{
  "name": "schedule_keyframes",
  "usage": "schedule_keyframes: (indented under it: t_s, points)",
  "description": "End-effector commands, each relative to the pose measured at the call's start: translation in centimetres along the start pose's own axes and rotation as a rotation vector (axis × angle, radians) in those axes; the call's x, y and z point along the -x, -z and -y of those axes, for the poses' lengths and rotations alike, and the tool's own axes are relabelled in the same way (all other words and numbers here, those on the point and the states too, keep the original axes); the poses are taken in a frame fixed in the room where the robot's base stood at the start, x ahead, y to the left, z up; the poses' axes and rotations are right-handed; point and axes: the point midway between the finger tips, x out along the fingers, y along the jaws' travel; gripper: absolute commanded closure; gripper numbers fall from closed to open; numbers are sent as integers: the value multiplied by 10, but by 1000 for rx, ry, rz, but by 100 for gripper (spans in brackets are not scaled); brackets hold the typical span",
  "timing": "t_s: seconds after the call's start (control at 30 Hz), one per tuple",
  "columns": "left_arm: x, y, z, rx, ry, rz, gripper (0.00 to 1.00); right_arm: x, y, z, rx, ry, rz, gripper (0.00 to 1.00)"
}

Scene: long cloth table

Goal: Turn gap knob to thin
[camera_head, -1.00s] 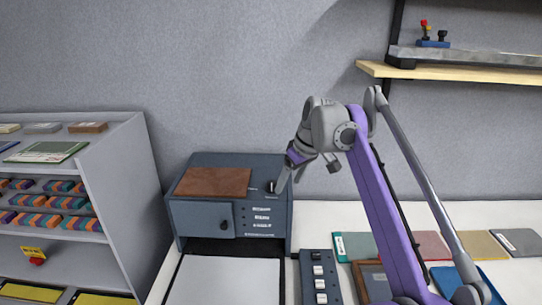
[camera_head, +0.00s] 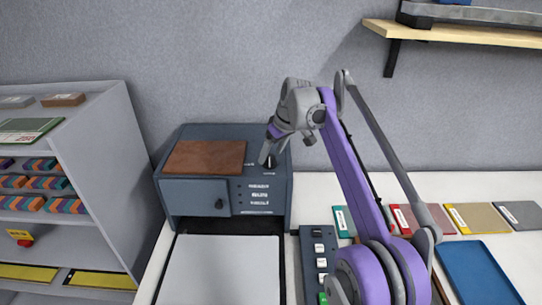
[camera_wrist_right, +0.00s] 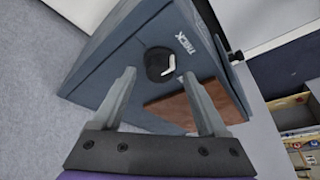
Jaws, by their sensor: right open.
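The gap knob (camera_wrist_right: 160,65) is a round black knob with a white pointer mark on the top face of a blue-grey machine (camera_head: 272,195). The label THICK (camera_wrist_right: 185,43) is printed beside it in the right wrist view; I see no readable thin label. My right gripper (camera_head: 266,158) is over the knob at the machine's top right. In the wrist view its open fingers (camera_wrist_right: 160,76) stand on either side of the knob, with visible space at both sides. Whether they reach down around it I cannot tell. My left gripper is not in view.
A brown plate (camera_head: 205,157) lies on the machine top, left of the knob. A switch panel (camera_head: 318,260) and a pale board (camera_head: 222,270) are in front. A shelf (camera_head: 100,150) stands left; colored panels and a blue tray (camera_head: 478,270) lie right.

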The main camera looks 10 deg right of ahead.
Motion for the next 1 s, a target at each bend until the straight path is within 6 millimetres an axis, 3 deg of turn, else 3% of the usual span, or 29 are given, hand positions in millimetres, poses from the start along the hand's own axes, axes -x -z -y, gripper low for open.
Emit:
schedule_keyframes:
  t_s: [0.13,0.43,0.83,1.0]
  points:
    - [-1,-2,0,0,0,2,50,-10,0,0,0,0,0,24]
    - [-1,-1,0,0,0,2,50,-11,0,0,0,-1,-1,26]
    - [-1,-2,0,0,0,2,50,-11,0,0,0,-1,0,98]
    - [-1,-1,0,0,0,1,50,-11,0,0,-2,-1,0,100]
